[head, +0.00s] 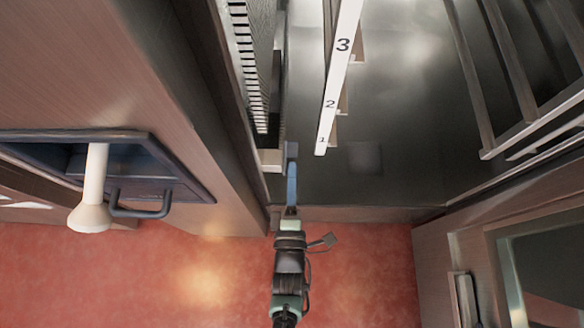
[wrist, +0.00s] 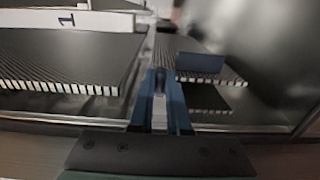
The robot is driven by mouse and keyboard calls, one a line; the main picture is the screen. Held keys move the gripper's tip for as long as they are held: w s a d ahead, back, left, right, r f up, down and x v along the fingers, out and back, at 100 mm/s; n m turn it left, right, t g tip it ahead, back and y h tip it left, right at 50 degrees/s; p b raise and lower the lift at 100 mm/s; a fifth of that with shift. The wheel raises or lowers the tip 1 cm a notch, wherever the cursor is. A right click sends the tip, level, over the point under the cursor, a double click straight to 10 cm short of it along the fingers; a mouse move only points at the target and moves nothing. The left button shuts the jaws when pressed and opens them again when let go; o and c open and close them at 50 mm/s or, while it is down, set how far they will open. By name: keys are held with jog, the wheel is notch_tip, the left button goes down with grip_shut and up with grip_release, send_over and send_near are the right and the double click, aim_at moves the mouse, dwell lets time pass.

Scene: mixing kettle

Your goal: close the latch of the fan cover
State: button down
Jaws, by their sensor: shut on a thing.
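My gripper (head: 291,182) is at the lower middle of the head view, with its blue fingers pointing into the metal space. In the wrist view my gripper (wrist: 161,80) has its fingers close together around a thin, pale piece. I cannot tell whether that piece is the latch. A dark blue-grey block (wrist: 200,63) lies just right of the fingertips in the wrist view and may be part of the latch. A ribbed panel (wrist: 60,62) with a toothed pale edge is to the left; its toothed edge (head: 248,60) also shows in the head view. I cannot clearly make out the fan cover.
A white strip numbered 1 to 3 (head: 338,80) stands right of the ribbed panel. Metal rails (head: 492,75) are at the upper right. The red floor (head: 190,275) is open below.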

jog(key=c, duration=0.9)
grip_release()
jog(key=s+p, duration=0.2)
jog(key=s, duration=1.1)
jog(key=shift+r, duration=0.1)
